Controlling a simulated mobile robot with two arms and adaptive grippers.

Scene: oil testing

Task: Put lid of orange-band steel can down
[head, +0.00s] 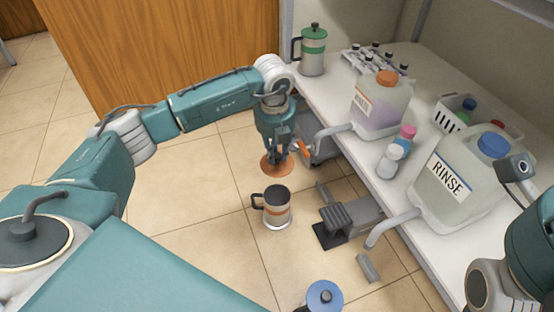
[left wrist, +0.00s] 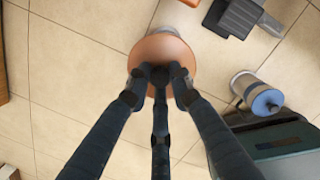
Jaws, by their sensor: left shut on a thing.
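The orange lid (head: 269,168) is a round disc held level under my left gripper (head: 279,155). The gripper is shut on the middle of its top. In the left wrist view the lid (left wrist: 180,52) shows below the fingers (left wrist: 160,76). The orange-band steel can (head: 278,208) stands upright and uncovered, with a dark mouth and a dark handle. In the head view it is just below the lid, apart from it. In the left wrist view the lid hides most of what is beneath it. My right gripper's fingers are out of view; only part of that arm shows.
A blue-lidded can (head: 324,297) is at the bottom. A green-band can (head: 313,50) stands at the back of the white bench (head: 345,117). The bench also holds a purple-liquid jug (head: 380,108), the RINSE jug (head: 455,180) and small bottles (head: 391,160). Grey spouts overhang its edge.

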